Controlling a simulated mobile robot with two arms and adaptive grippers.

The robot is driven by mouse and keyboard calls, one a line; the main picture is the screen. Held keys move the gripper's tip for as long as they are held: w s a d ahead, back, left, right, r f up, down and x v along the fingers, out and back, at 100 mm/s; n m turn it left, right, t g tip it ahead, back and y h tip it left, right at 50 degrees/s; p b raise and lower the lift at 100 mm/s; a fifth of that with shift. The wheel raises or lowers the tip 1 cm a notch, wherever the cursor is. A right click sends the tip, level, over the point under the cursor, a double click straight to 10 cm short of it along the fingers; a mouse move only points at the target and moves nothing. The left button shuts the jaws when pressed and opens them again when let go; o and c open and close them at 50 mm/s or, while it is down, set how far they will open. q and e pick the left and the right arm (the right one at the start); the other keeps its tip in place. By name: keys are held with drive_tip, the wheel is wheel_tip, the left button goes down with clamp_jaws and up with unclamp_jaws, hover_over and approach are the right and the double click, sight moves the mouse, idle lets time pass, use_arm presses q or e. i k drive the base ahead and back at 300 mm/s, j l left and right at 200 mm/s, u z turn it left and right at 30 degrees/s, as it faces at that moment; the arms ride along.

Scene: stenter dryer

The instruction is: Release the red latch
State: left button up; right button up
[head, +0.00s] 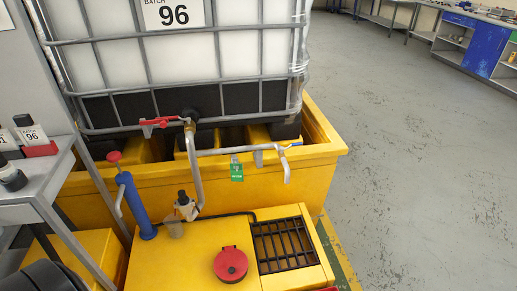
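A red lever-like handle (160,123) sits on the valve at the front of the caged white tank (240,55). It lies roughly level, pointing left. A round red lid (230,264) lies on the yellow box top in front, with a small dark mark near its upper edge. I cannot tell which red part is the latch, or whether it is fastened. Neither of my grippers shows in the head view.
A yellow spill tray (250,160) holds the tank. A bent grey pipe (195,165) with a green tag (237,171) runs in front. A blue hand pump (136,205) stands left of a black grate (283,245). A grey table (45,175) is left. Floor at right is clear.

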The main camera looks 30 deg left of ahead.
sight(163, 122)
drive_tip(key=u, duration=1.7)
